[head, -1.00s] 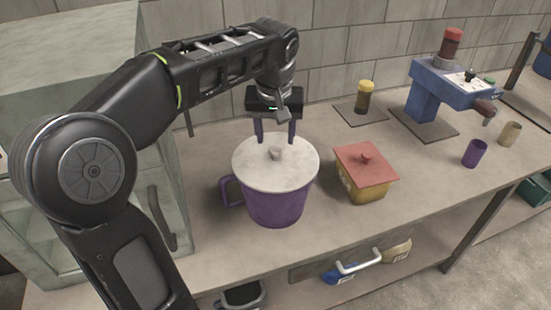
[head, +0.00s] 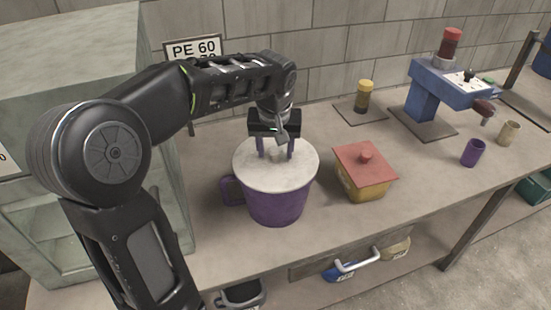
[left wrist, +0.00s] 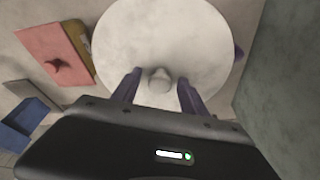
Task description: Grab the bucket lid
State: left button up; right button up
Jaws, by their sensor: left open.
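The bucket lid (head: 268,177) is a round, pale disc lying on the purple bucket (head: 277,207), which has a handle on its left side. In the left wrist view the lid (left wrist: 165,40) fills the upper middle, with its small knob (left wrist: 159,79) between the fingers. My left gripper (head: 275,155) points down over the lid with its purple fingers apart on either side of the knob. It is open, and also shows in the left wrist view (left wrist: 158,82). My right gripper is not in view.
A yellow box with a red lid (head: 364,160) stands right of the bucket. A yellow-capped jar (head: 364,97), a blue machine (head: 428,95) and two small cups (head: 473,153) are farther right. A pale cabinet (head: 70,60) stands at the left.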

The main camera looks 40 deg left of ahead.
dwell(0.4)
pick_arm(q)
grip_shut()
dwell(0.4)
